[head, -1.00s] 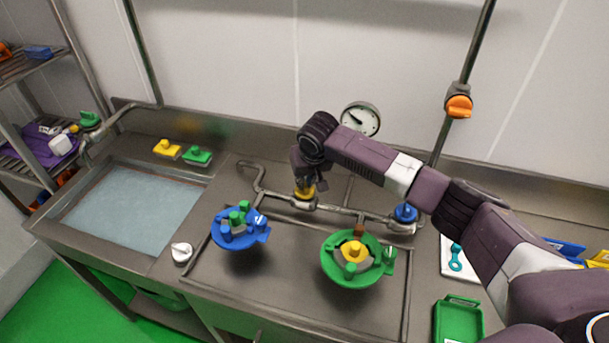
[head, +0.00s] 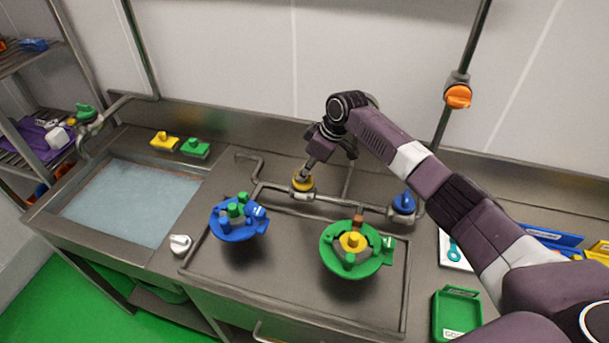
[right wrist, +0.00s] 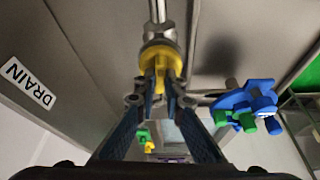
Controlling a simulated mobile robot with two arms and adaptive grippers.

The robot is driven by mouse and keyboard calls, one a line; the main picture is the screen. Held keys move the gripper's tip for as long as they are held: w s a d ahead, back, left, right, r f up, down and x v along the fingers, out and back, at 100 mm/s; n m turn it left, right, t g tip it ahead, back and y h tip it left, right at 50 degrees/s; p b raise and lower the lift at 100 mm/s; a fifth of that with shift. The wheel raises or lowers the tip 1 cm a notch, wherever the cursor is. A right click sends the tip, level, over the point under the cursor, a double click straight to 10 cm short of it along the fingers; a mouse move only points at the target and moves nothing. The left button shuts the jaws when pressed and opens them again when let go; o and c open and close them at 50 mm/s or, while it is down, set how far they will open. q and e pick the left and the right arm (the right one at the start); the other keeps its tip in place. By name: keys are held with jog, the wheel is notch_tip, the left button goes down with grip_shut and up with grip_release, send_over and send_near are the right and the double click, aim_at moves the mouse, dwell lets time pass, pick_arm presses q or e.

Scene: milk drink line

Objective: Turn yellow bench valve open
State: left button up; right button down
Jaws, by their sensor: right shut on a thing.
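The yellow bench valve (head: 302,184) sits on the steel pipe at the back of the bench. In the right wrist view its yellow handle (right wrist: 160,66) stands between my fingertips. My right gripper (head: 305,174) reaches down to it from above and behind, tilted, and is shut on the handle. The fingers also show in the right wrist view (right wrist: 160,90), one on each side of the handle. The gripper hides part of the valve in the head view. My left gripper is not in view.
A blue valve (head: 403,204) is on the same pipe to the right. A blue holder (head: 238,232) and a green holder (head: 330,262) with coloured parts stand in front. A water-filled sink (head: 130,203) is at left. An orange knob (head: 458,97) is on the upright pipe.

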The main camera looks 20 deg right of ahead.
jog(key=shift+n+b, duration=0.35)
jog(key=shift+n, duration=0.25)
jog(key=shift+d+g, duration=0.1)
jog(key=shift+g, duration=0.2)
jog(key=c, duration=2)
grip_release()
jog(key=shift+r, duration=0.15)
jog(key=v, duration=1.1)
jog(key=shift+s+d+r, duration=0.1)
jog(key=shift+d+r, duration=0.2)
jog(key=shift+d, duration=0.05)
